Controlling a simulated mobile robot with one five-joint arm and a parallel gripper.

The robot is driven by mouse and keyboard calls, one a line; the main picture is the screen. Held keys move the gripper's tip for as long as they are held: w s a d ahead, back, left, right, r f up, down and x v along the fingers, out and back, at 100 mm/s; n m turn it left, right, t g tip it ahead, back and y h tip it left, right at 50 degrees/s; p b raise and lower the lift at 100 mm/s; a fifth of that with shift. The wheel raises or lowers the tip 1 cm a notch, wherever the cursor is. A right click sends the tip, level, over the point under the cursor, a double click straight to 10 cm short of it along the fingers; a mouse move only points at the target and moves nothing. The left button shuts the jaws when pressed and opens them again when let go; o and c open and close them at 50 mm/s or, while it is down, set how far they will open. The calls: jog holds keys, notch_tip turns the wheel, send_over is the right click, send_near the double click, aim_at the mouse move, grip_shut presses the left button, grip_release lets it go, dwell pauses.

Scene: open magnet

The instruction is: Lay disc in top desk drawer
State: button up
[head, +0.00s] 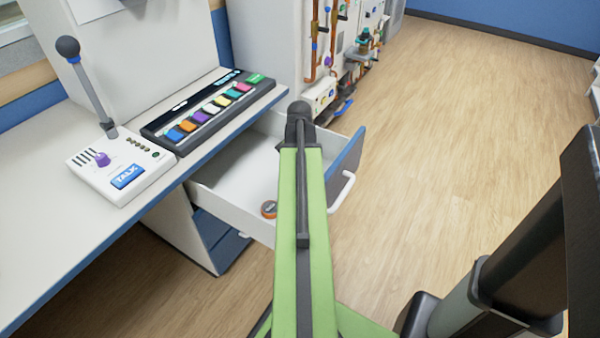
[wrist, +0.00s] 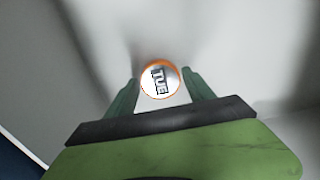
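My gripper is hidden behind my arm in the head view. The drawer is pulled out, its white handle (head: 343,192) to the right.
The desk top (head: 60,220) holds a white talk box (head: 120,165) with a stalk microphone and a panel of coloured keys (head: 210,110). A cabinet with pipes (head: 335,60) stands behind. The wooden floor (head: 450,130) to the right is clear.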

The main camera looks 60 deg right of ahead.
jog(key=shift+o, duration=0.7)
jog(key=shift+r, duration=0.15)
notch_tip(320, 180, up, 12)
jog(key=p, duration=1.2)
